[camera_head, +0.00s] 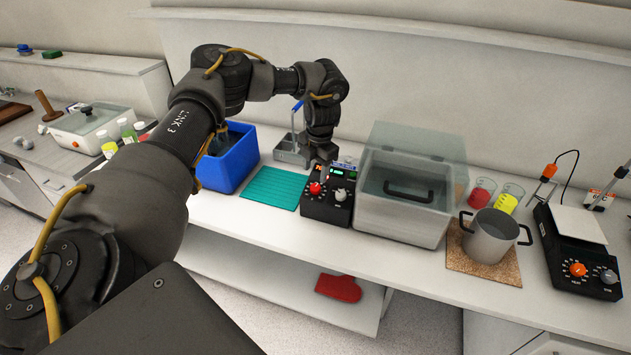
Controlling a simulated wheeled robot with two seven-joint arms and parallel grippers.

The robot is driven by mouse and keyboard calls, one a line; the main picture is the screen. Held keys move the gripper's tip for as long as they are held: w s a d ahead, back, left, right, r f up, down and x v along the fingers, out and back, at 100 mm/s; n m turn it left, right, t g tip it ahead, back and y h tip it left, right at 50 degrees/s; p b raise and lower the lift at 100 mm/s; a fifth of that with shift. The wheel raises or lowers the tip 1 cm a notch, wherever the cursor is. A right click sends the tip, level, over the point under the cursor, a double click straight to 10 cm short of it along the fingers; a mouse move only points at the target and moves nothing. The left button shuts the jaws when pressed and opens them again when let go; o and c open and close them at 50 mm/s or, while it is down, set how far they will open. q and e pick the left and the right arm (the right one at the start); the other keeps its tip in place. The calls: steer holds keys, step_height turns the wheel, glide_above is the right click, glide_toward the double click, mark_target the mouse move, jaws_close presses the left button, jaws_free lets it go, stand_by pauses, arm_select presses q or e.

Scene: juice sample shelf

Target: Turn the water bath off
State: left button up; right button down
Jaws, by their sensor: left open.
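A grey tank with a clear, black-handled lid (399,217), which looks like the water bath, stands on the bench at centre right. A black control box (322,213) stands at its left side. It has a red knob (315,188), a pale knob (340,194) and small lit red and green displays. My left gripper (324,161) points down at the back edge of the control box, above the knobs in the picture. It is open and looks empty; its fingertips are small and dark, and I cannot tell whether they touch the box. My right gripper is out of view.
Left of the control box are a teal mat (274,188), a blue bin (236,165) and a blue-handled metal device (291,147). On the right are a metal pot (489,239) on a cork mat, beakers, and a hotplate (578,240). A red mitt (338,287) lies on the lower shelf.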

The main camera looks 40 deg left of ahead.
mark_target(314, 188)
arm_select(q)
steer(key=f, duration=0.2)
steer(key=f+p, duration=0.1)
steer(key=f, duration=0.2)
steer(key=shift+w+a+f+p, duration=0.25)
steer(key=shift+f+p, duration=0.05)
steer(key=shift+p, duration=0.1)
steer(key=shift+f, duration=0.65)
steer(key=c, duration=1)
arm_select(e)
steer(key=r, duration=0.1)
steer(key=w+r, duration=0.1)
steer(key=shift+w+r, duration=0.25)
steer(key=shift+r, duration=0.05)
arm_select(q)
steer(key=shift+o, duration=0.2)
